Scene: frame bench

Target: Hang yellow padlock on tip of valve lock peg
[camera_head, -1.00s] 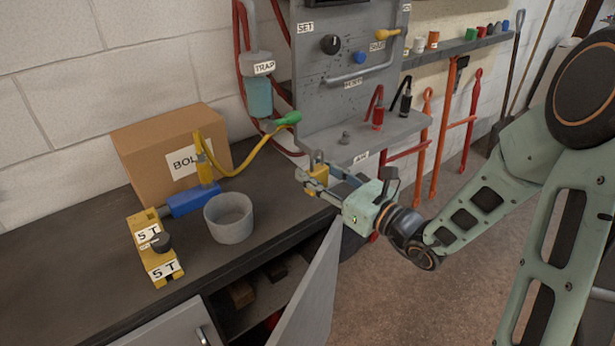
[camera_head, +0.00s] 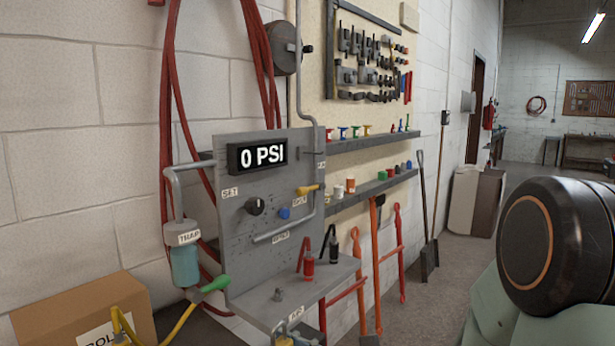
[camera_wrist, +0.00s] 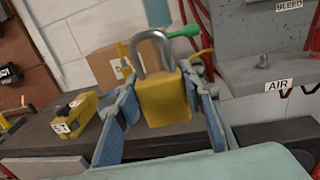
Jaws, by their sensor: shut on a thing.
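The yellow padlock (camera_wrist: 165,100) is upright in the wrist view, its grey shackle pointing up. My gripper (camera_wrist: 162,92) is shut on the padlock's body, a blue-grey finger on each side. In the head view only a little of the gripper or padlock may show at the bottom edge, too cut off to tell. A short grey peg (camera_head: 279,294) stands on the ledge of the grey panel, above the AIR label. It also shows in the wrist view (camera_wrist: 264,61), right of the padlock and apart from it. I cannot tell whether this is the valve lock peg.
The grey panel (camera_head: 236,214) carries a 0 PSI display (camera_head: 257,156), a black knob (camera_head: 255,206) and a yellow lever (camera_head: 309,189). A cardboard box (camera_head: 88,308) and a yellow hose (camera_head: 180,326) are at lower left.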

